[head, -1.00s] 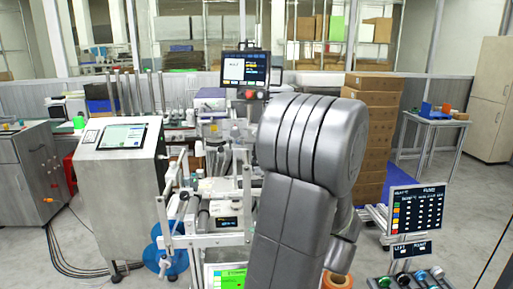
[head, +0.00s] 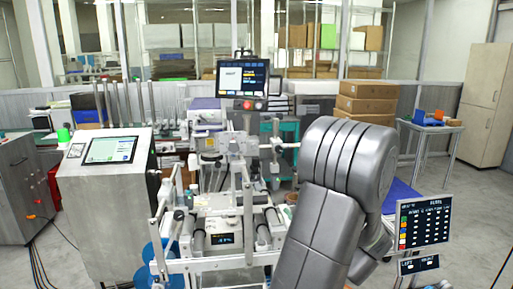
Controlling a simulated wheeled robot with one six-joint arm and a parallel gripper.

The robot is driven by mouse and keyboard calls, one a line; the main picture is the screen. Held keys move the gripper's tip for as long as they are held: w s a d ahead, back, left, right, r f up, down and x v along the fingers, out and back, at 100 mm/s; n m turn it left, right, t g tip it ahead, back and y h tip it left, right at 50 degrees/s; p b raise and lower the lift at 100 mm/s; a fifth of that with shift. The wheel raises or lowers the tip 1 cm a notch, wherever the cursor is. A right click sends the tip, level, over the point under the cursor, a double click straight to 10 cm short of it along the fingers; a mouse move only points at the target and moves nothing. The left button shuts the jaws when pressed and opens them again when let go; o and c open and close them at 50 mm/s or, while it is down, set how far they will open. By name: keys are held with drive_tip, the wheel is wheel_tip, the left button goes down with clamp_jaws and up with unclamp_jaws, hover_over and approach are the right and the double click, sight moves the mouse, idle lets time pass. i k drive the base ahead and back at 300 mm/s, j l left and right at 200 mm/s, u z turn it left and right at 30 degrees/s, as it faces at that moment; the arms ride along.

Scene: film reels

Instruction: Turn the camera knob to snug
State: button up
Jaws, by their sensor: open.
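The white and metal labelling machine (head: 228,205) stands in the middle of the head view, with rollers, posts and rails. Small fittings and a bracket (head: 277,145) sit on its upper part. I cannot tell which of these small parts is the camera knob, or how far it is turned. My grey arm covers the area to the right of the machine. My gripper does not show in this view.
A steel cabinet with a tilted touch panel (head: 110,149) stands left of the machine. A monitor (head: 242,79) rises above it. A screen (head: 424,224) stands at the lower right. Brown boxes (head: 366,97) and a small table (head: 430,127) are behind my arm.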

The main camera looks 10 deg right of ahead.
sight(254, 146)
drive_tip(key=i+j+z, duration=0.3)
drive_tip(key=i+j, duration=0.45)
drive_tip(key=i, duration=0.15)
